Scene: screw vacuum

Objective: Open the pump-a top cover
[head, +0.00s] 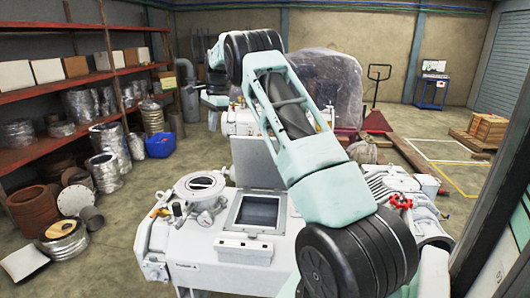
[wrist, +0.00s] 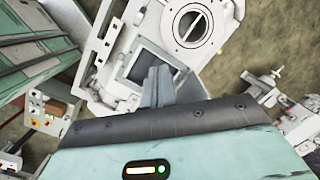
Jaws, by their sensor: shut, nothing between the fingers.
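A white pump (head: 210,245) stands in front of me in the head view. Its top has a square framed panel (head: 257,211) with a dark grey middle, and I cannot tell whether this is a shut cover or an opening. The wrist view shows a white machine top with a similar square panel (wrist: 150,65). I cannot tell whether it is the same pump. My gripper (wrist: 158,72) is shut and empty; its fingers overlap the panel's lower right part in that picture, with contact unclear. In the head view I cannot make out the gripper.
A round port (head: 201,184) sits left of the panel, and red valve handles (head: 400,201) are at the right. Shelves (head: 75,80) with metal parts line the left. A plastic-wrapped object (head: 330,85) stands behind. Open floor (head: 120,215) lies left of the pump.

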